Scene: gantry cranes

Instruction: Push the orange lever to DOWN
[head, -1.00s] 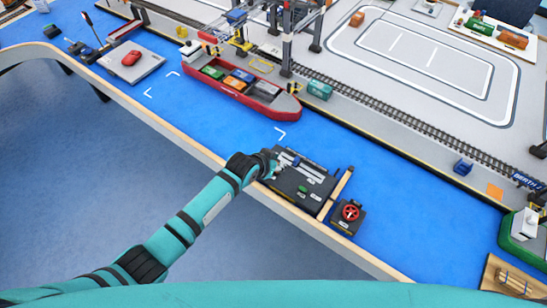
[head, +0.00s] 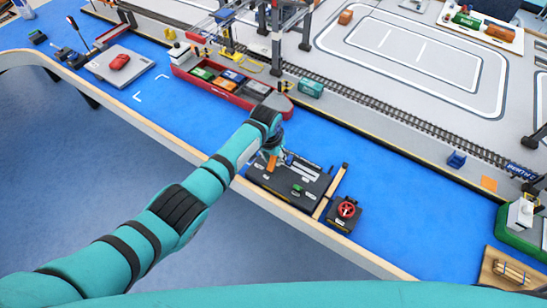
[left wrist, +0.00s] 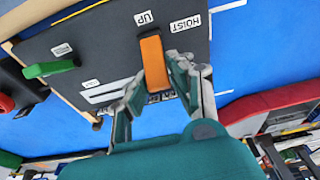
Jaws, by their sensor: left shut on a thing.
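The orange lever (left wrist: 153,60) stands out from a dark control panel (left wrist: 95,40) in the left wrist view, near labels reading UP and HOIST. My left gripper (left wrist: 158,88) has its fingers on either side of the lever and is shut on it. In the head view the gripper (head: 275,152) is over the left end of the panel (head: 312,190), and a bit of orange shows beside it. The arm hides part of the panel there. The DOWN label cannot be made out. My right gripper is not in view.
A green lever (left wrist: 50,69) is on the same panel. A box with a red handwheel (head: 347,209) stands to the right, past a wooden strip. A red ship (head: 225,88) with containers lies behind the gripper. Blue table surface (head: 400,215) is clear to the right.

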